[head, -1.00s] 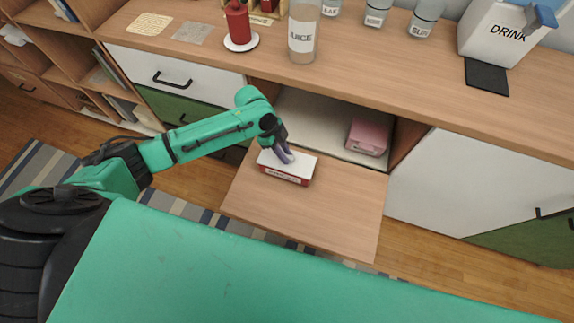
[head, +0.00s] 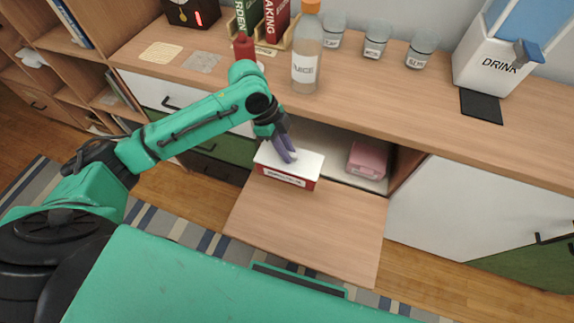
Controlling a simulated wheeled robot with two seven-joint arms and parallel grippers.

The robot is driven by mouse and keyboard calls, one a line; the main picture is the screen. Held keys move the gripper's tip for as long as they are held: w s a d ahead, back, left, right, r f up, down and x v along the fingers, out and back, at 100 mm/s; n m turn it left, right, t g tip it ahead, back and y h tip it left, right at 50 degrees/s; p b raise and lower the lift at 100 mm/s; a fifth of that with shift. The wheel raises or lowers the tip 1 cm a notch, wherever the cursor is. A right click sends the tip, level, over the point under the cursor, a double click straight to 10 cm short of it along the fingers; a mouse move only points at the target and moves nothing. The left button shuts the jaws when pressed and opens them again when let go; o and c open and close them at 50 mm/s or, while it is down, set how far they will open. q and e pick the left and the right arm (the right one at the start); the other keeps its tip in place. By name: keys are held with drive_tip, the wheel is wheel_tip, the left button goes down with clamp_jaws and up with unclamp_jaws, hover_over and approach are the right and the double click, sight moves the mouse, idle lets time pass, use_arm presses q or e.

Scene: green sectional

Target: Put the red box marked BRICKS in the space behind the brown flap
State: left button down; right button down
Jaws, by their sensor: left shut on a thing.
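The red box (head: 291,182) has a white top and a label on its front that is too small to read. My left gripper (head: 287,158) is shut on it from above. The box appears held a little above the inner part of the brown flap (head: 305,225), which is folded down level. Behind the flap is an open cupboard space (head: 318,142) with a pale floor. A pink box (head: 368,158) stands at its right side. My arm and the box hide part of the space's left side. My right gripper is not in view.
The countertop (head: 400,90) over the space carries a JUICE bottle (head: 306,66), a red bottle (head: 243,47), several jars and a DRINK dispenser (head: 488,62). A white door (head: 450,205) is right of the flap. The space left of the pink box looks free.

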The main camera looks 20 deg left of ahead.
use_arm(q)
wheel_tip(320, 180, up, 5)
drive_tip(key=shift+r, duration=0.1)
drive_tip(key=shift+s+f+n+p, duration=0.2)
drive_tip(key=shift+f+n+p, duration=0.05)
drive_tip(key=shift+n+p, duration=0.45)
drive_tip(key=n+t+p, duration=0.1)
drive_tip(key=n, duration=0.1)
drive_tip(key=s+n+t+p, duration=0.1)
drive_tip(key=n, duration=0.2)
drive_tip(key=s+n+t+p, duration=0.1)
drive_tip(key=n+p, duration=0.1)
drive_tip(key=shift+s+a+n+y, duration=0.2)
drive_tip(key=shift+a+n+y, duration=0.1)
drive_tip(key=shift+a+y, duration=0.1)
drive_tip(key=s+a+r+n+t+y+p, duration=0.1)
drive_tip(key=s+a+r+n+y+p, duration=0.2)
drive_tip(key=n, duration=0.6)
drive_tip(key=shift+s+a+n+t+y, duration=0.15)
drive_tip(key=shift+a+n+t+y, duration=0.2)
drive_tip(key=shift+a, duration=0.45)
drive_tip(key=shift+d, duration=0.1)
